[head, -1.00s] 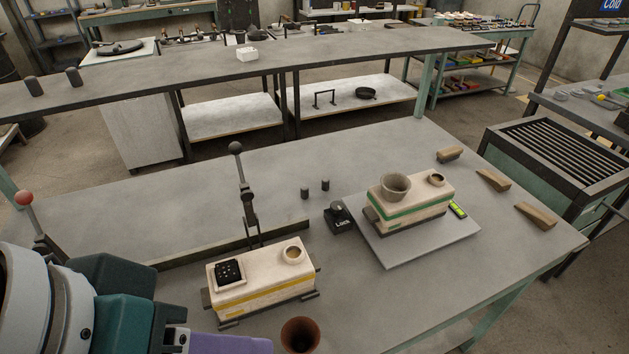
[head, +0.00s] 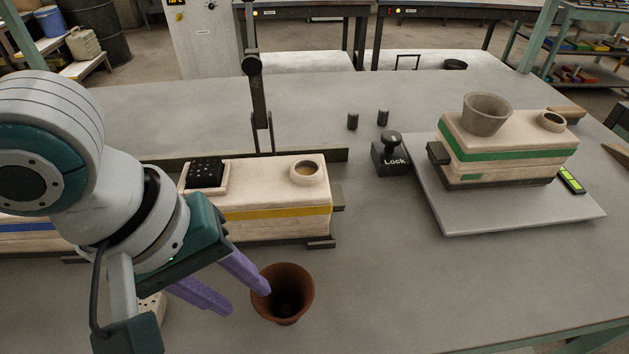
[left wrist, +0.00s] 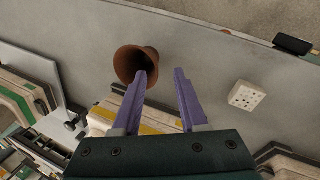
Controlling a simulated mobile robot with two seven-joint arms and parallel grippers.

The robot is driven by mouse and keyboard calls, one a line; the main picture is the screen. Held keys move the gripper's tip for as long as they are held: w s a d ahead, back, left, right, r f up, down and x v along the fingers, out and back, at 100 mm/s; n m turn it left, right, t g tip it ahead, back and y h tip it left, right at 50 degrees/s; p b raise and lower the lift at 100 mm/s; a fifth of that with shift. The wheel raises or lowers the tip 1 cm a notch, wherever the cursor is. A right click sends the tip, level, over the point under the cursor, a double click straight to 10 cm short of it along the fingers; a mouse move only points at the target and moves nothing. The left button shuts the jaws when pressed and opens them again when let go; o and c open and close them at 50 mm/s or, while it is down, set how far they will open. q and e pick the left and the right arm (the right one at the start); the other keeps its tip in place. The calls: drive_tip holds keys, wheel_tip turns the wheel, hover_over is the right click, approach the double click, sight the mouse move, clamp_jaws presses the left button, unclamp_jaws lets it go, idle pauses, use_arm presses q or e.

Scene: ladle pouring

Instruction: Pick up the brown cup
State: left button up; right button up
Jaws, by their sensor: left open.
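The brown cup (head: 283,296) stands upright on the grey table, mouth up, in front of the yellow-striped box. My left gripper (head: 248,296) is open and empty, just left of the cup. One purple finger overlaps the cup's left rim in the head view; I cannot tell whether it touches. In the left wrist view the cup (left wrist: 136,64) lies beyond the tip of the left finger, not between the two fingers of the gripper (left wrist: 166,72). My right gripper is in neither view.
The yellow-striped box (head: 280,213) stands behind the cup. A green-striped box (head: 505,150) with a grey cup (head: 486,113) sits on a grey plate (head: 450,213) at right, near a black Lock knob (head: 391,155). A perforated white block (left wrist: 246,96) lies near the gripper. The table right of the cup is clear.

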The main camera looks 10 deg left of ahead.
sight(260, 301)
use_arm(q)
drive_tip(key=b+x, duration=0.1)
drive_tip(key=x, duration=0.4)
drive_tip(key=shift+w+d+f, duration=0.15)
drive_tip(key=shift+d, duration=0.1)
clamp_jaws()
idle(0.4)
